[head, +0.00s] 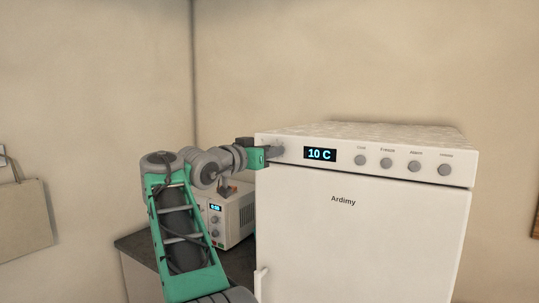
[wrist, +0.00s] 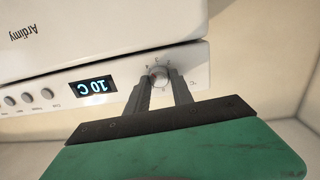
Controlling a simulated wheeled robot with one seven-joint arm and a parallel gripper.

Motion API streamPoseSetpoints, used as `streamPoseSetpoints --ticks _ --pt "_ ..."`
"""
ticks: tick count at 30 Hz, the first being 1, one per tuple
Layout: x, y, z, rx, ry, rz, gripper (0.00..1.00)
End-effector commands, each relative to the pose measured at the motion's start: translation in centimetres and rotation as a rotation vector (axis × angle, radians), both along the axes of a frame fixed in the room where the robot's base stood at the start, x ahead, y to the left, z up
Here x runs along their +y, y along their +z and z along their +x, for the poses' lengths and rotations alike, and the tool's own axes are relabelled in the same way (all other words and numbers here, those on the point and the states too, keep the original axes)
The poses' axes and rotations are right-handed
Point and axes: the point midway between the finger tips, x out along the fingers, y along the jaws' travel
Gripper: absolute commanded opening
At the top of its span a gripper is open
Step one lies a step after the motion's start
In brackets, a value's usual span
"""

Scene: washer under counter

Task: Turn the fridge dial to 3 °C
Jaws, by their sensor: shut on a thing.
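The white fridge (head: 365,235) stands at the right in the head view, with a control strip along its top front. Its display (head: 320,155) reads 10 C, and it also shows upside down in the wrist view (wrist: 93,85). The round grey dial (wrist: 159,73) is at the strip's end beside the display, with small marks around it. My gripper (wrist: 159,84) is shut on the dial, one finger on each side.
Several round buttons (head: 387,162) sit on the strip to the right of the display. A small white appliance (head: 236,215) with a lit display stands on a dark counter (head: 140,243) behind my arm. A bag (head: 25,215) hangs on the left wall. The fridge door handle (head: 261,282) is below my gripper.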

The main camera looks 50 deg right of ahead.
Motion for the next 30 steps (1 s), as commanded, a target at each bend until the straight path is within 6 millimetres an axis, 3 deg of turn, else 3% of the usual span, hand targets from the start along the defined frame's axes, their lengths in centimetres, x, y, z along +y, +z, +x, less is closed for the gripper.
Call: streamPoseSetpoints --ticks 18,30 --pt "0.00 0.03 -0.18 -0.481 -0.001 0.042 0.00" --pt "-0.01 0.11 -0.20 -0.606 0.000 0.054 0.00"
